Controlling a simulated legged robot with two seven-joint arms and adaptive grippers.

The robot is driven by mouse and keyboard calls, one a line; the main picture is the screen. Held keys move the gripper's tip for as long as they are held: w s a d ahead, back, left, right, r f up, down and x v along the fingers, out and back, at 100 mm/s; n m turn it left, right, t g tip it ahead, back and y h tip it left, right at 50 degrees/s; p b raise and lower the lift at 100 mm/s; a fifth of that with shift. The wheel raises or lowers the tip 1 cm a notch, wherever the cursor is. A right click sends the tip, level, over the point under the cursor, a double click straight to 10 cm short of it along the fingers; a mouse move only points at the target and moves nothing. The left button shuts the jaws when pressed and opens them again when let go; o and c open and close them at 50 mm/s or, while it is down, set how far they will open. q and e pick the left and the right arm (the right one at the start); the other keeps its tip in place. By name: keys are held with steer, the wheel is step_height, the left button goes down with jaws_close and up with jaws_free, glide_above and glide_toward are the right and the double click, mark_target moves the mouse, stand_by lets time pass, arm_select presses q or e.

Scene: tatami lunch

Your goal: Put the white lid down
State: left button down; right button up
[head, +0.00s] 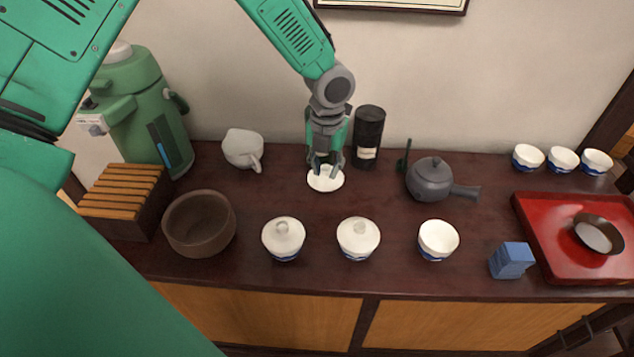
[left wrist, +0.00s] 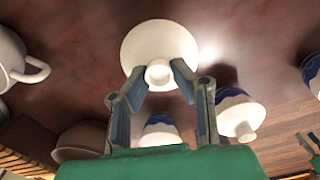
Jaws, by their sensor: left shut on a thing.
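The white lid (head: 325,181) is a round disc with a small knob, at the back middle of the dark wooden counter. My left gripper (head: 326,168) is above it, shut on the knob. In the left wrist view, the two fingertips (left wrist: 158,78) pinch the knob of the lid (left wrist: 160,42). The lid looks level and at or just above the counter; I cannot tell whether it touches.
Two lidded cups (head: 284,239) (head: 358,238) and an open cup (head: 437,241) stand in front. A black canister (head: 368,138) is close behind right, a teapot (head: 430,180) farther right, a white pitcher (head: 243,149) left. A brown bowl (head: 199,225) stands front left.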

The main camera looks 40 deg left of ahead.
arm_select(q)
steer(key=shift+d+f, duration=0.15)
steer(key=shift+f, duration=1.1)
steer(key=f, duration=0.1)
steer(key=a+f, duration=0.1)
steer(key=f, duration=0.1)
steer(key=shift+f+b, duration=0.15)
steer(key=shift+b, duration=0.25)
steer(key=shift+d, duration=0.15)
steer(key=c, duration=1.4)
jaws_free()
steer(key=shift+d, duration=0.2)
steer(key=shift+o, duration=0.2)
